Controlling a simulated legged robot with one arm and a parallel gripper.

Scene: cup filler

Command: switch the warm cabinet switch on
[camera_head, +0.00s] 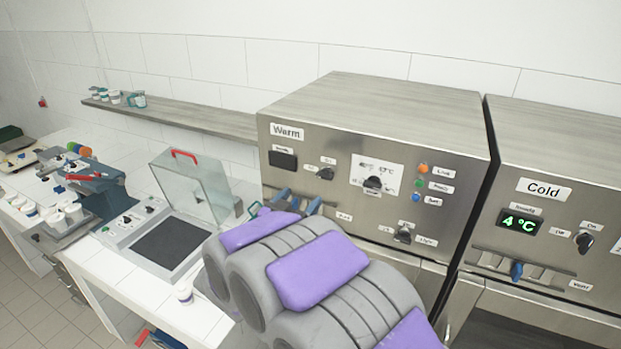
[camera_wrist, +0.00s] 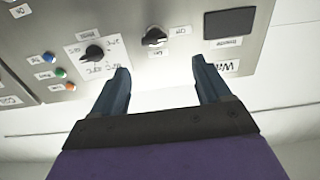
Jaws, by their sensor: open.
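The warm cabinet (camera_head: 390,118) is a steel box labelled "Warm". Its switch (camera_head: 326,173) is a small dark knob right of a dark, unlit display (camera_head: 283,160). My gripper (camera_head: 298,200) is just below and slightly left of the switch in the head view. In the wrist view my gripper (camera_wrist: 160,66) is open and empty, with the switch beyond the gap between its blue fingers, apart from them.
The warm panel also has a temperature dial (camera_head: 372,184), coloured buttons including a green one (camera_head: 420,184), and a lower knob (camera_head: 403,236). The cold cabinet (camera_head: 545,200) stands at right, its display lit at 4 °C. A glass-lidded device (camera_head: 192,187) stands on the counter at left.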

